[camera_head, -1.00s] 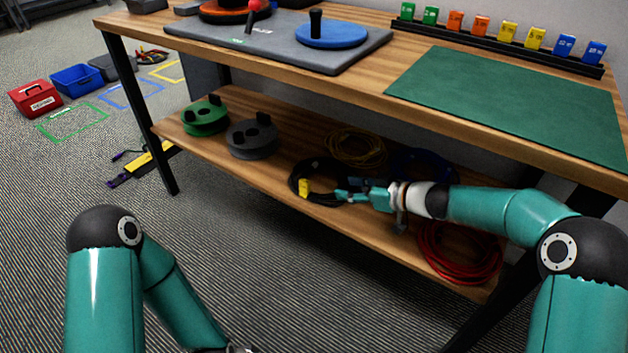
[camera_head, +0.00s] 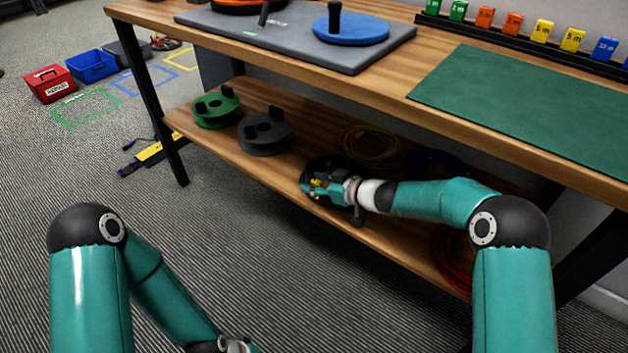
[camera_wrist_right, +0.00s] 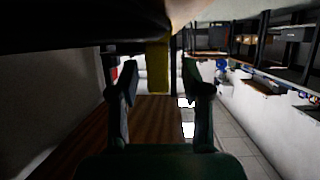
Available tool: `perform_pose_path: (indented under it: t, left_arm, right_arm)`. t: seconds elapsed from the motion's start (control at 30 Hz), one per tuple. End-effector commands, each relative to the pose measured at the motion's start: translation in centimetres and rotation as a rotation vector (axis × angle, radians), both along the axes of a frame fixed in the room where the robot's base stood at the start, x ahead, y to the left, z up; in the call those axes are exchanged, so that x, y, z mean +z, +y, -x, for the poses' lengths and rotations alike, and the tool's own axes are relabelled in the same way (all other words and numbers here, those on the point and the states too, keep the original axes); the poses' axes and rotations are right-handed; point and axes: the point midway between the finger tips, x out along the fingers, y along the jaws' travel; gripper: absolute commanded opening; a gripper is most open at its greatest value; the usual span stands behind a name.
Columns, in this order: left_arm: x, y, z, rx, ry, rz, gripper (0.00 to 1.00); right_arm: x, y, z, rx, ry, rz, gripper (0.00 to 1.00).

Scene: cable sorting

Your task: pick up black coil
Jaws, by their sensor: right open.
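The black coil (camera_head: 318,165) lies on the lower wooden shelf, left of the red cable and in front of the yellow one. My right gripper (camera_head: 312,187) is at its near side and hides much of it. The coil's yellow tag (camera_wrist_right: 158,65) shows between the two spread fingers of my right gripper (camera_wrist_right: 160,80) in the right wrist view, with space on both sides. I cannot tell whether the fingers touch the coil. My left arm comes in at lower left; its gripper is out of the picture.
A grey reel (camera_head: 264,133) and a green reel (camera_head: 216,108) stand left of the coil. A yellow cable (camera_head: 372,147) lies behind it and a red cable (camera_head: 450,262) to the right, partly behind my arm. The tabletop (camera_head: 398,88) overhangs the shelf.

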Motion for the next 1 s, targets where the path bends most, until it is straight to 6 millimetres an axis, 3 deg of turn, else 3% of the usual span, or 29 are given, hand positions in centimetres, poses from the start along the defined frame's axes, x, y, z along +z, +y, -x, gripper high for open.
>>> perform_pose_path:
  t: [0.2,0.5,1.0]
  left_arm:
    - [0.0,0.0,0.0,0.0,0.0,0.0,0.48]
    - [0.0,0.0,0.0,0.0,0.0,0.0,0.48]
    - [0.0,0.0,0.0,0.0,0.0,0.0,0.48]
  right_arm:
    - [-0.03,-0.47,-0.02,-0.008,0.001,-0.001,0.48]
    - [-0.01,-0.59,-0.03,-0.009,0.0,0.0,0.0]
    - [0.0,0.33,0.34,-0.001,0.0,0.0,0.0]
